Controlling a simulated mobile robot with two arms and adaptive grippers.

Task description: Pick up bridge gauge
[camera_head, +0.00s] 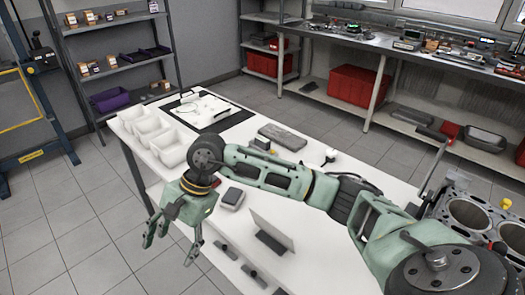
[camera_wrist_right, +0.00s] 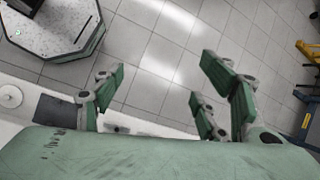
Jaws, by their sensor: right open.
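My right gripper (camera_head: 170,243) hangs fingers down past the left edge of the white worktable. Its fingers are spread with nothing between them. In the right wrist view the open fingers (camera_wrist_right: 155,95) stand well apart over grey floor tiles. I cannot pick out the bridge gauge with certainty. Small dark parts (camera_head: 226,250) lie near the table's front left edge, to the right of the gripper and apart from it. My left gripper is not in view.
The white worktable (camera_head: 308,258) also holds an upright grey plate (camera_head: 271,232), a small grey box (camera_head: 232,198), a grey slab (camera_head: 283,136) and white bins (camera_head: 168,147). An engine block (camera_head: 470,212) is at the right.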

